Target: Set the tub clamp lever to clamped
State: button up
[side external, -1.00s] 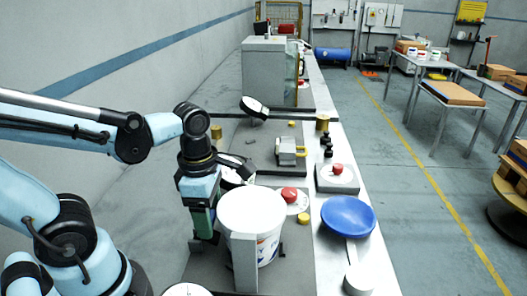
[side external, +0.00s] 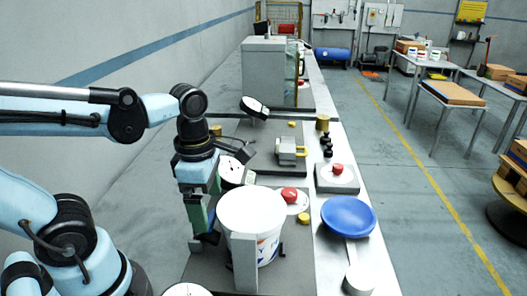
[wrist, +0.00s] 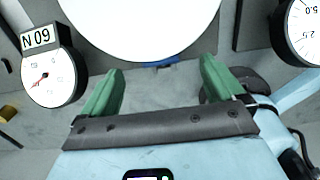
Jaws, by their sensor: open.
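The white tub (side external: 252,212) stands upright on the bench, with a grey upright post (side external: 244,262) at its near side. In the wrist view the tub's white top (wrist: 140,22) fills the upper middle. My gripper (side external: 206,238) points down just left of the tub in the side view. In the wrist view my gripper (wrist: 161,66) has its green fingers wide apart with nothing held between them. A small blue patch shows between the fingertips at the tub's edge; I cannot tell whether it is the clamp lever or tub print. I cannot make out the lever's position in either view.
A dial marked N 09 (wrist: 50,78) is left of the fingers; another dial (wrist: 304,30) is at upper right. A red button (side external: 290,194) and a blue round pan (side external: 348,216) stand right of the tub. A grey and yellow fixture (side external: 290,150) lies behind.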

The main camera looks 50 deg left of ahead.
aim_at(210, 218)
notch_tip(210, 218, up, 9)
dwell(0.5)
jog(key=shift+s+a, duration=0.1)
jog(key=shift+f, duration=6)
